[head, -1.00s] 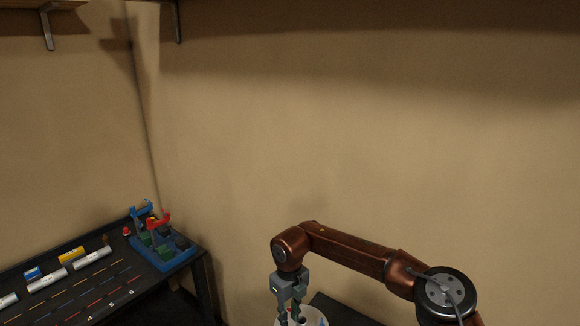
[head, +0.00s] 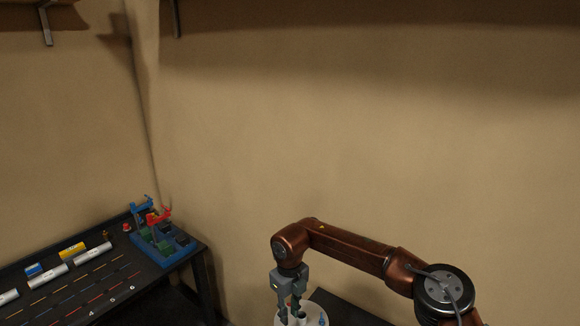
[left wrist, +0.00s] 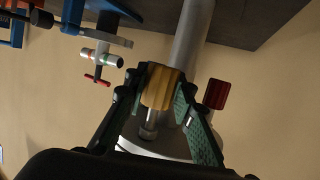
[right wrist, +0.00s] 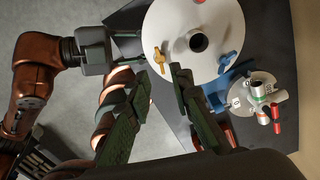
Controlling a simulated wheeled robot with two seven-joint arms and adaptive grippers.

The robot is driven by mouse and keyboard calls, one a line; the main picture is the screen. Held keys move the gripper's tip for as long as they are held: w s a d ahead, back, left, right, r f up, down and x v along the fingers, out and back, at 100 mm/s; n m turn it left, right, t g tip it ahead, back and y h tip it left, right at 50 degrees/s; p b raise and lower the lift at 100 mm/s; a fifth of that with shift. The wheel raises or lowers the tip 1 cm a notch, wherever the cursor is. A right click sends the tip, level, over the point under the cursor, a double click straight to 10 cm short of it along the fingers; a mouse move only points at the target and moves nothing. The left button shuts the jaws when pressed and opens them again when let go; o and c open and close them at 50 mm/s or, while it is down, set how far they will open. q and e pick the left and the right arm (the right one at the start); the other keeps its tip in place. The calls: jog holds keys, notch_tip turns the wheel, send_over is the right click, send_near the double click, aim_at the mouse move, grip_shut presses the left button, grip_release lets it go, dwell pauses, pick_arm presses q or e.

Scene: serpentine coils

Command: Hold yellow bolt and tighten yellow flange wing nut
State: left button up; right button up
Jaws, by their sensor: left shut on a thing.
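My left gripper (left wrist: 158,90) is shut on a yellow ribbed piece, the head of the yellow bolt (left wrist: 162,87), in the left wrist view. A silver shank runs from it toward a white round plate (left wrist: 160,148). In the right wrist view, a yellow winged piece (right wrist: 228,62), likely the flange wing nut, sits on the white plate (right wrist: 160,38).
A red ribbed piece (left wrist: 217,95) is right of the left fingers. A smaller white disc with red-ended cylinders (right wrist: 258,92) stands nearby. A dark table (head: 90,290) holds a blue tray (head: 180,257).

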jog(key=shift+f, duration=3.25)
jog(key=shift+c, duration=0.3)
grip_shut()
